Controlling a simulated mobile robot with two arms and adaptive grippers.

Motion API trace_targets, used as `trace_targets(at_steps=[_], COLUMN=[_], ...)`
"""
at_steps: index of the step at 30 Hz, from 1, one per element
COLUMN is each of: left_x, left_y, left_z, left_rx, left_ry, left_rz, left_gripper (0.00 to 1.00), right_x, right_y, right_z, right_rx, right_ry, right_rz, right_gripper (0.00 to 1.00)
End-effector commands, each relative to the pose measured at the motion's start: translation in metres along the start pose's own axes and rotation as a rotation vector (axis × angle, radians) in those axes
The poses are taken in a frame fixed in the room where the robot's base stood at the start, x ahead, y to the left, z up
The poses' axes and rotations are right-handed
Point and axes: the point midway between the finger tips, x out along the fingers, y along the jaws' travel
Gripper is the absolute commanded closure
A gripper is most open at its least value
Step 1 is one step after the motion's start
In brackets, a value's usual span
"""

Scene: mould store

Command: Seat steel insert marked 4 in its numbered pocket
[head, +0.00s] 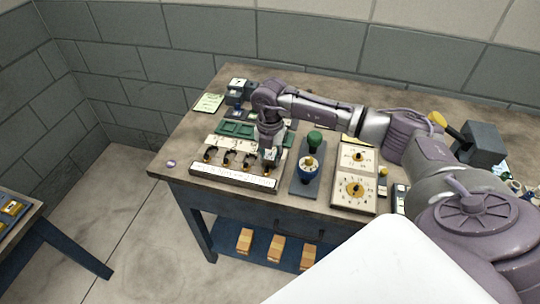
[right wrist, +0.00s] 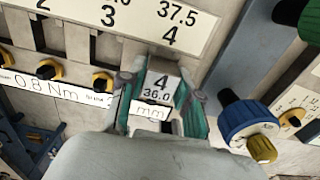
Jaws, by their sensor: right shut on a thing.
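The steel insert marked 4 (right wrist: 160,88) has a pale top face reading "4" and "36.0". My right gripper (right wrist: 158,106) is shut on it, with a teal fingertip on either side. In the head view my right gripper (head: 269,155) points down at the right end of the pocket row. The numbered strip (right wrist: 130,22) shows 2, 3 and 4, with "37.5" above the 4. The insert is just below the 4 in the wrist view. Its lower end is hidden, so I cannot tell whether it is in the pocket. My left gripper is not in view.
Several black-and-yellow knobs (right wrist: 52,70) line the row, beside a white "0.8 Nm" strip (right wrist: 50,88). A blue-and-yellow knob (right wrist: 245,125) stands close on the right. A green-topped handle (head: 314,141) and dial panel (head: 355,189) are further right. Green trays (head: 233,129) lie behind.

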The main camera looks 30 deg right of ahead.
Motion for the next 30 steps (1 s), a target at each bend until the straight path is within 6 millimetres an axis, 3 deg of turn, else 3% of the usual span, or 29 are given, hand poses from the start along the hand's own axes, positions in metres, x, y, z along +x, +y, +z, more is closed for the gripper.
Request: trace_targets(at_steps=[30], left_x=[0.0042], left_y=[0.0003], left_z=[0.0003], left_rx=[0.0], left_ry=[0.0], left_rz=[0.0], left_gripper=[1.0], right_x=[0.0054], right_y=[0.0004], right_z=[0.0001], right_rx=[0.0], right_ry=[0.0], right_rz=[0.001], right_gripper=[1.0])
